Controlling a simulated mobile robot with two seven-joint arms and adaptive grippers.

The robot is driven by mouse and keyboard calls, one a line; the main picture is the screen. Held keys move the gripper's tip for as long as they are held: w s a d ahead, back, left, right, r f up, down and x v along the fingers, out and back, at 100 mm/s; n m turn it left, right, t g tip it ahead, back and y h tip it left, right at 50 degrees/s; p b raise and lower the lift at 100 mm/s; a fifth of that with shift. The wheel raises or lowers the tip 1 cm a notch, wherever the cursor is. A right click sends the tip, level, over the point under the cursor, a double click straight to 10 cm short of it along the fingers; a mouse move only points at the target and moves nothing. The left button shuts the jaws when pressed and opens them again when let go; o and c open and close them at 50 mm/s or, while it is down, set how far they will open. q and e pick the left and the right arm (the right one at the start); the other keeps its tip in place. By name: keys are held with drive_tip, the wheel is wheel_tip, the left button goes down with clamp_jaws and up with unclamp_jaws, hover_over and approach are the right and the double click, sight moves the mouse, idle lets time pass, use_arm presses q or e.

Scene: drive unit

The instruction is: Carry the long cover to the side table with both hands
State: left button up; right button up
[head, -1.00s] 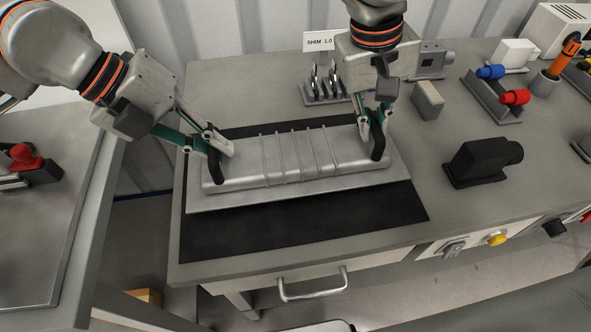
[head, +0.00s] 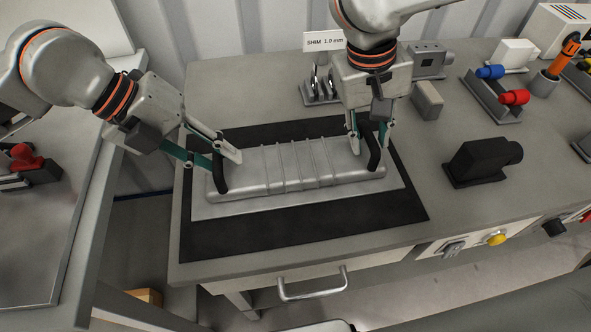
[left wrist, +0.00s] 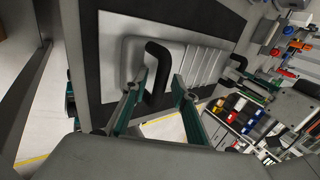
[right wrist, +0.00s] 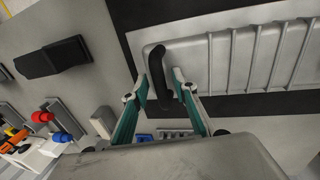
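The long cover (head: 283,172) is a grey ribbed lid with a flat flange and an upright black handle at each end. It lies flat over the black mat (head: 290,226) on the workbench. My left gripper (head: 217,160) is at the left handle (head: 220,175); in the left wrist view its fingers (left wrist: 153,92) stand apart, with the handle (left wrist: 157,62) between them. My right gripper (head: 368,135) is at the right handle (head: 374,155); in the right wrist view its fingers (right wrist: 160,88) are spread on both sides of the handle (right wrist: 157,68), with gaps visible.
A slotted holder (head: 322,85) with a "SHIM 1.0 mm" sign (head: 324,42) stands behind the cover. A small grey block (head: 428,99) and a black motor-like part (head: 483,161) are to the right. Another metal-topped table (head: 50,230) stands left, across a gap.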

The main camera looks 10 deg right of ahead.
drive_tip(key=shift+r, duration=0.1)
use_arm(q)
drive_tip(key=v, duration=1.2)
use_arm(e)
wheel_tip(320, 180, up, 12)
drive_tip(key=a, duration=0.2)
drive_tip(key=shift+a+f, duration=0.2)
idle(0.4)
